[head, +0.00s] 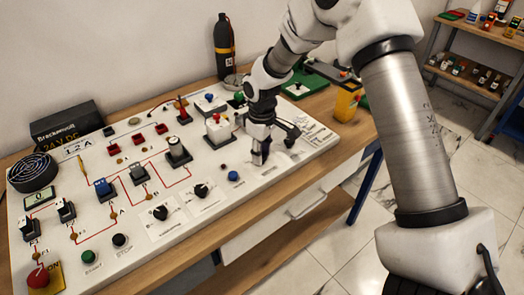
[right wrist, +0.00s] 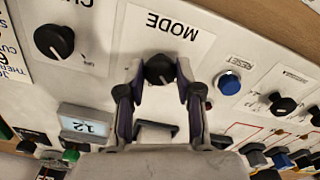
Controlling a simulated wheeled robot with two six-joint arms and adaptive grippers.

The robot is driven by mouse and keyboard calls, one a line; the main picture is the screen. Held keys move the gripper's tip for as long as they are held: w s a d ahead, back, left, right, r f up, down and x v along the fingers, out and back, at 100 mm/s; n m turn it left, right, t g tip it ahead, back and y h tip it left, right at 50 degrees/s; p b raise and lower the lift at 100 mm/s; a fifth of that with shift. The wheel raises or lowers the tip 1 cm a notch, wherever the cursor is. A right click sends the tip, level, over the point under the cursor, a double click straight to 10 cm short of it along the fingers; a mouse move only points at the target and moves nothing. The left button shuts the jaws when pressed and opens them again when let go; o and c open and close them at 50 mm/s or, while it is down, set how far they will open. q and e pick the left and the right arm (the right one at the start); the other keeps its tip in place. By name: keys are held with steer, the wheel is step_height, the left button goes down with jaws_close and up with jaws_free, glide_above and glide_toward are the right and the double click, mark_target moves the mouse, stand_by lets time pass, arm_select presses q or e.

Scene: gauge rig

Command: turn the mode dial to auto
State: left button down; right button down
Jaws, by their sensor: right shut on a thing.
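The mode dial (right wrist: 160,70) is a black round knob below an upside-down MODE label on the white panel in the right wrist view. My right gripper (right wrist: 158,88) has its two fingers on either side of the dial, shut on it. In the head view my right gripper (head: 261,156) reaches down to the right part of the panel and hides the dial. The dial's pointer direction and an auto mark cannot be made out. My left gripper is not in view.
Near the dial are a blue reset button (right wrist: 229,83) and another black knob (right wrist: 54,40). The panel (head: 125,262) carries several switches, knobs and buttons. A red mushroom button (head: 38,277) is at front left. A dark bottle (head: 224,48) stands behind.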

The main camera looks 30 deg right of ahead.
steer(key=m+p, duration=0.2)
steer(key=m, duration=0.1)
steer(key=shift+s+m+p, duration=0.1)
steer(key=shift+m+p, duration=0.2)
steer(key=shift+m, duration=0.1)
steer(key=m+p, duration=0.2)
steer(key=m, duration=0.3)
steer(key=shift+m+p, duration=0.3)
steer(key=shift+p, duration=0.05)
steer(key=m+p, duration=0.2)
steer(key=m, duration=0.3)
steer(key=m+p, duration=0.2)
steer(key=m, duration=0.3)
steer(key=shift+f, duration=0.1)
steer(key=shift+m, duration=0.3)
steer(key=c, duration=1)
jaws_free()
steer(key=shift+o, duration=1.2)
